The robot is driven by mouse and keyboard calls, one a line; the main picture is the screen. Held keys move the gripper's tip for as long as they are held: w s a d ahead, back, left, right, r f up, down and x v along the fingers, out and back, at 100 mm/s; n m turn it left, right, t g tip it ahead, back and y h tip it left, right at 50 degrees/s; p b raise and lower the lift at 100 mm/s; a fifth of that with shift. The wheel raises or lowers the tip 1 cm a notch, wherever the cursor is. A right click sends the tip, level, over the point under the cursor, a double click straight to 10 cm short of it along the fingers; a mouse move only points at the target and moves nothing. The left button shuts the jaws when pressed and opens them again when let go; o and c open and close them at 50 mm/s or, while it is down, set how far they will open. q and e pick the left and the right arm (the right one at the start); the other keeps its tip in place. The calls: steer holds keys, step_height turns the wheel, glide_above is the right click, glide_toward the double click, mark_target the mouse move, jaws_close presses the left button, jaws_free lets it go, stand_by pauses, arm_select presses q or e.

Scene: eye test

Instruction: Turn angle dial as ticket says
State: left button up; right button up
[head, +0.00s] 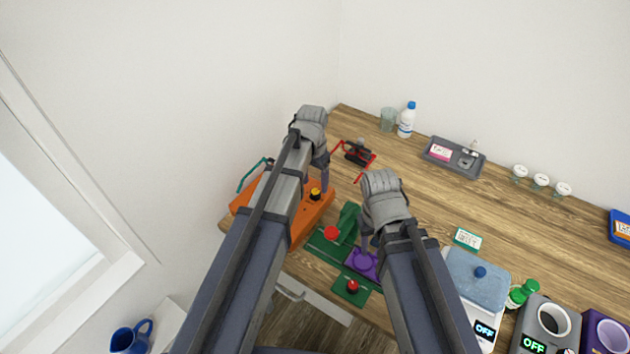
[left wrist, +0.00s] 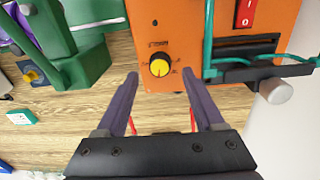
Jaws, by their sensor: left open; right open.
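The dial shows in the left wrist view (left wrist: 159,67) and in the head view (head: 315,193). My left gripper (left wrist: 160,76) is open, its fingertips on either side of the dial in the picture; contact cannot be told. It also shows in the head view (head: 324,188). A small white and teal card (head: 467,239), possibly the ticket, lies on the table; its writing is too small to read. My right gripper (head: 366,246) is open above a purple part.
A green device (head: 331,233) with red knobs and a purple part (head: 362,263) stand by the orange machine. A red switch (left wrist: 244,13) and a teal-handled black part (left wrist: 250,72) are beside the dial. A scale (head: 478,272) stands right. The table's middle is mostly clear.

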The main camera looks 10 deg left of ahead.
mark_target(314, 191)
arm_select(q)
step_height(314, 191, up, 5)
steer(key=p, duration=0.3)
steer(key=shift+f, duration=0.2)
arm_select(e)
step_height(314, 191, up, 4)
steer(key=shift+r, duration=0.25)
arm_select(q)
steer(key=shift+f, duration=0.1)
